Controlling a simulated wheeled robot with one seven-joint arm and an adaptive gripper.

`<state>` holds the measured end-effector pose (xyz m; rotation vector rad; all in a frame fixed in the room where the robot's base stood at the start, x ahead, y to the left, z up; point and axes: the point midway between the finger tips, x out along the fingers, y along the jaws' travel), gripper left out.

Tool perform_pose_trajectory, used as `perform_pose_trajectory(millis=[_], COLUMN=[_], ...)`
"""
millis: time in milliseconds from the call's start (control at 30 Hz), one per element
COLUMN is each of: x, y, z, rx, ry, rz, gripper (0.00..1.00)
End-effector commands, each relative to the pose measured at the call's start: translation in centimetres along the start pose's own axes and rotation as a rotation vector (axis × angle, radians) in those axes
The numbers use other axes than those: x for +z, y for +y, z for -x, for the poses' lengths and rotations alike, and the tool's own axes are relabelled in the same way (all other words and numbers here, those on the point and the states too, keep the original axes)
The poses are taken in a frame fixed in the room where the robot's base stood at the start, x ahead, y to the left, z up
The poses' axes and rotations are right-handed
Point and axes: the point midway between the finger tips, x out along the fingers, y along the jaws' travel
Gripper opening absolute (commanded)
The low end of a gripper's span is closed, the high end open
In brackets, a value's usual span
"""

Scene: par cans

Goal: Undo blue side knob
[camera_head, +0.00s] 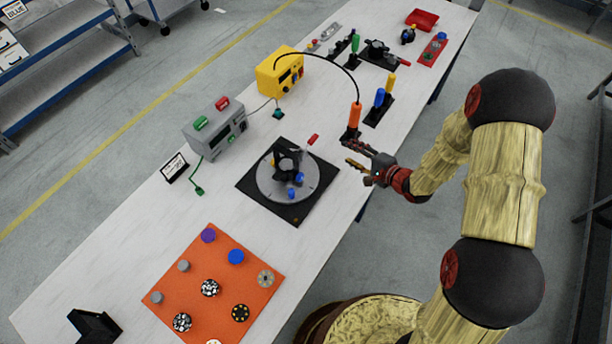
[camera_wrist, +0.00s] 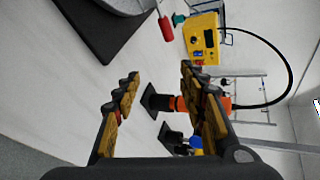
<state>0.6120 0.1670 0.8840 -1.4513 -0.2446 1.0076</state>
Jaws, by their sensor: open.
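A black fixture (camera_head: 284,162) stands on a round grey plate (camera_head: 268,190), which lies on a square black base (camera_head: 247,184). One blue knob (camera_head: 299,178) shows at the fixture's right side. A second small blue part (camera_head: 291,193) sits just below it; I cannot tell which is the side knob. My gripper (camera_head: 352,155) is open and empty, right of the fixture and apart from it. In the wrist view, my open fingers (camera_wrist: 160,75) show with the black base (camera_wrist: 97,35) beyond at the upper left. No blue knob of the fixture shows there.
An orange-handled tool (camera_head: 355,115) stands upright close to my gripper, with blue (camera_head: 379,98) and yellow (camera_head: 390,82) handles beside it. A red-tipped lever (camera_head: 313,139) rises near the base. A grey box (camera_head: 215,130) and yellow box (camera_head: 280,70) stand behind. An orange board (camera_head: 215,285) lies nearer.

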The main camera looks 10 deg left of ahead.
Motion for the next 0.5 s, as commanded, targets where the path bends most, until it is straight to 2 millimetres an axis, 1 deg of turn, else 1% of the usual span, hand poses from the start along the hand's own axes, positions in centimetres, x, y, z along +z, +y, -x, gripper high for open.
perform_pose_trajectory(millis=[33,67,100,200,300,400,500], x=[1.9,3.0,4.5,7.9,10.3,12.0,12.9], y=[1.8,2.6,3.6,5.6,6.8,7.7,8.1], z=[-0.4,-0.6,-0.6,-0.3,0.6,1.4,1.9], rx=[-0.021,-0.038,-0.059,-0.1,-0.126,-0.142,-0.15], ry=[-0.068,-0.11,-0.166,-0.293,-0.393,-0.463,-0.507], rz=[-0.104,-0.166,-0.252,-0.452,-0.613,-0.731,-0.802], gripper=[0.42,0.42,0.42,0.42,0.42,0.42,0.42])
